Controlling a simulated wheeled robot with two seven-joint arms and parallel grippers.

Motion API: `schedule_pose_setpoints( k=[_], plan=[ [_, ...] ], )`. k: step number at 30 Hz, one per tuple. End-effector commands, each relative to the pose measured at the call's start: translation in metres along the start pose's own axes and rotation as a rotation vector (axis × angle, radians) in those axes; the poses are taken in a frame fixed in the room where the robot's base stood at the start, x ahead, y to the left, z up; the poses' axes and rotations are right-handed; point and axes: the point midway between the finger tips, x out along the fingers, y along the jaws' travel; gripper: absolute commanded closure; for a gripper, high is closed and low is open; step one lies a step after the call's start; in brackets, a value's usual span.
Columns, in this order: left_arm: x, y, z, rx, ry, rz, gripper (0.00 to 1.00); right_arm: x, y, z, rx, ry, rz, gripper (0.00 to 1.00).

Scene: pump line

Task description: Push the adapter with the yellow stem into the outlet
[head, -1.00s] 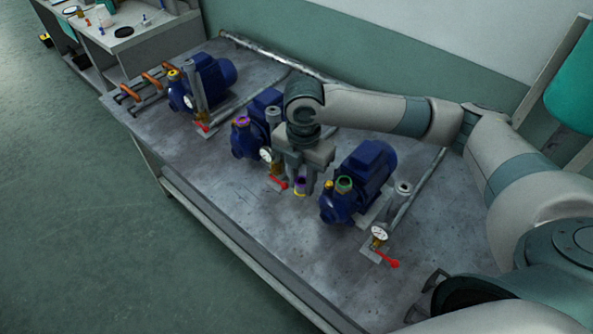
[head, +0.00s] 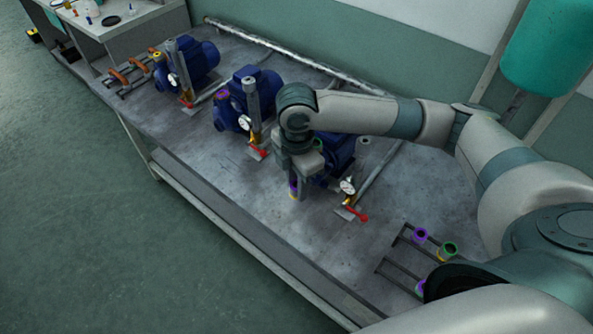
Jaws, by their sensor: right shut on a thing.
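My right gripper (head: 295,184) points down and is shut on an adapter (head: 293,190) with a purple upper part and a yellow stem below. The gripper partly hides it. It hangs above the bench just in front of the right blue pump (head: 340,155), apart from it. That pump has a green-ringed port (head: 318,144), partly behind my gripper. The middle pump (head: 257,85) has a purple-ringed port (head: 221,95) on top. The left pump (head: 198,58) has a yellow-ringed port (head: 157,55). Which one is the outlet meant is not marked. My left gripper is out of view.
Gauges with red-handled valves (head: 362,216) stand beside the pumps. A dark rack (head: 385,268) at the bottom right holds purple (head: 420,235) and green (head: 448,250) adapters, partly hidden by my arm. The bench front (head: 255,205) is clear.

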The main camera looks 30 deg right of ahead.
Motion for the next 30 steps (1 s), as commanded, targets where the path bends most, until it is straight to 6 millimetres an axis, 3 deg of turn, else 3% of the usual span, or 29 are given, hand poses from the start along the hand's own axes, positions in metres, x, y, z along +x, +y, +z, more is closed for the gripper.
schedule_pose_setpoints(
  k=[4, 11, 30],
  plan=[
    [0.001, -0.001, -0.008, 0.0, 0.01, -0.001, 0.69, 0.004, -0.005, -0.002, 0.114, 0.0, -0.001, 0.97],
    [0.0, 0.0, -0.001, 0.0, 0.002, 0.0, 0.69, 0.013, -0.017, -0.005, 0.382, -0.001, -0.002, 0.97],
    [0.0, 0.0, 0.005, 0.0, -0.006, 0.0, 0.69, 0.04, -0.06, -0.019, 1.437, 0.002, -0.002, 0.97]
  ],
)
